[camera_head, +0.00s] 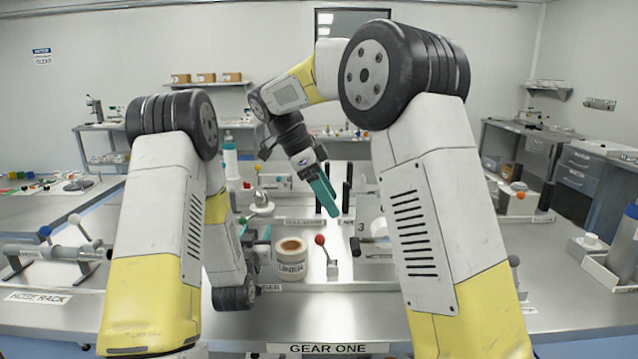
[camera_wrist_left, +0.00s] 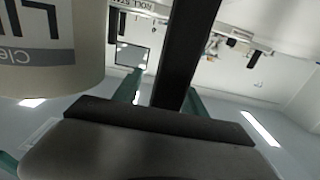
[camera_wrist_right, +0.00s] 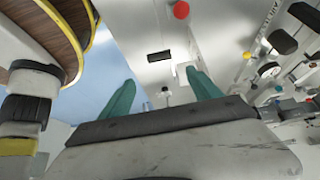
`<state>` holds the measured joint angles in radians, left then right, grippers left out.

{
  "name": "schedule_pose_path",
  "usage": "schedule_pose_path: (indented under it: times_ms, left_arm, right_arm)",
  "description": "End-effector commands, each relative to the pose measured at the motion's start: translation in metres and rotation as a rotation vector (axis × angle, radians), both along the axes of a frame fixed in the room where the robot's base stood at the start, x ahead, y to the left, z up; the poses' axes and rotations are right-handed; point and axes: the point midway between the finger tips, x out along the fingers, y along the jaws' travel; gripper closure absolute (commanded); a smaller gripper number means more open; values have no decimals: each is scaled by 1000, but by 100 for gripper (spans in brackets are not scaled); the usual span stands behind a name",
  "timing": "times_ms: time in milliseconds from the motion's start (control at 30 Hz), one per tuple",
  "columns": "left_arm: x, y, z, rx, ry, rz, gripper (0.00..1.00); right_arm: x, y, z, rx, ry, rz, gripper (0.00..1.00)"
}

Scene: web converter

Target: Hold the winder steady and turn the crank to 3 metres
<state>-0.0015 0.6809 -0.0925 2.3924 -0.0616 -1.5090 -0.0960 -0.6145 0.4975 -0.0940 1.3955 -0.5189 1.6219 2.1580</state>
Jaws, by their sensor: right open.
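I cannot single out the winder and its crank with certainty. A pale panel marked 3 (camera_head: 366,222) stands right of centre on the bench, partly hidden by my right arm. My right gripper (camera_head: 332,203) is open and empty, its teal fingers pointing down above the bench; they are spread apart in the right wrist view (camera_wrist_right: 160,82). My left gripper (camera_head: 262,237) is low, just left of the LINER tub (camera_head: 291,262). In the left wrist view a dark bar (camera_wrist_left: 185,50) runs between its teal fingers; whether they grip it is unclear. The tub (camera_wrist_left: 50,50) is close beside them.
A lever with a red knob (camera_head: 328,250) stands right of the tub. Dark upright posts (camera_head: 347,185) are behind it. A roller on a hose rack (camera_head: 50,253) is at far left. The bench front by the GEAR ONE label (camera_head: 328,348) is clear.

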Motion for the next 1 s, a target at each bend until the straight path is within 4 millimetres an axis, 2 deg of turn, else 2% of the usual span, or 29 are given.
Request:
schedule_pose_path:
  times_ms: [167, 267, 700, 833, 1000]
  left_arm:
    - [0, 0, 1, 1, 1, 0, 51]
    - [0, 0, 9, 1, 0, 0, 51]
    - [0, 0, 83, 0, -3, 1, 51]
    - [0, 0, 95, 0, -1, 0, 51]
    - [0, 0, 100, 0, 0, -1, 51]
  right_arm:
    - [0, 0, 0, 0, 0, 0, 27]
    - [0, 0, 0, 0, 0, 0, 27]
    - [0, 0, 0, 0, 0, 0, 27]
    - [0, 0, 0, 0, 0, 0, 27]
    - [0, 0, 0, 0, 0, 0, 27]
